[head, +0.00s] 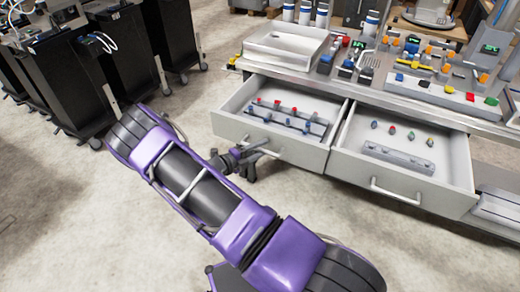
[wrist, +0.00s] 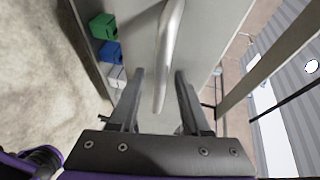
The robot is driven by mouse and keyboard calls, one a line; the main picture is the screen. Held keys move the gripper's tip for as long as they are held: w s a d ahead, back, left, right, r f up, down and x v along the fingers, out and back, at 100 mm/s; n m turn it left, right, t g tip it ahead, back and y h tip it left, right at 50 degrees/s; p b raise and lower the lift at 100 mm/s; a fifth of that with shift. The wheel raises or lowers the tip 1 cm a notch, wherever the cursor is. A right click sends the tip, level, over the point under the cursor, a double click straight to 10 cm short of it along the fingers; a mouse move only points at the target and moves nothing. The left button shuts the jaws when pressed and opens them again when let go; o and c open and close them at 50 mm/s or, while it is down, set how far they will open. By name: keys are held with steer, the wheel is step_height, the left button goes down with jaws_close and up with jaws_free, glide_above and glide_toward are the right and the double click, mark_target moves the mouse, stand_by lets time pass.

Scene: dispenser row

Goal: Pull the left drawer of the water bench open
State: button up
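The water bench's left drawer (head: 318,160) stands pulled out in the head view, with a rack of small red- and blue-topped parts inside. Its metal bar handle (wrist: 170,45) shows in the wrist view in front of the pale drawer front (wrist: 208,45). My gripper (head: 262,149) is at this handle and partly hides it in the head view. In the wrist view, my gripper's (wrist: 159,75) two dark fingers are spread, one on each side of the handle, with visible gaps. I cannot tell whether either finger touches it.
The right drawer (head: 447,190) is also out, holding a grey rack and small coloured parts. A grey tray (head: 285,48) and many coloured fittings are on the bench top. Black wheeled cabinets (head: 50,90) stand at left. The concrete floor (head: 60,210) is clear at lower left.

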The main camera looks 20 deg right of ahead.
steer(key=v, duration=1.7)
steer(key=shift+a, duration=0.2)
steer(key=shift+r, duration=0.1)
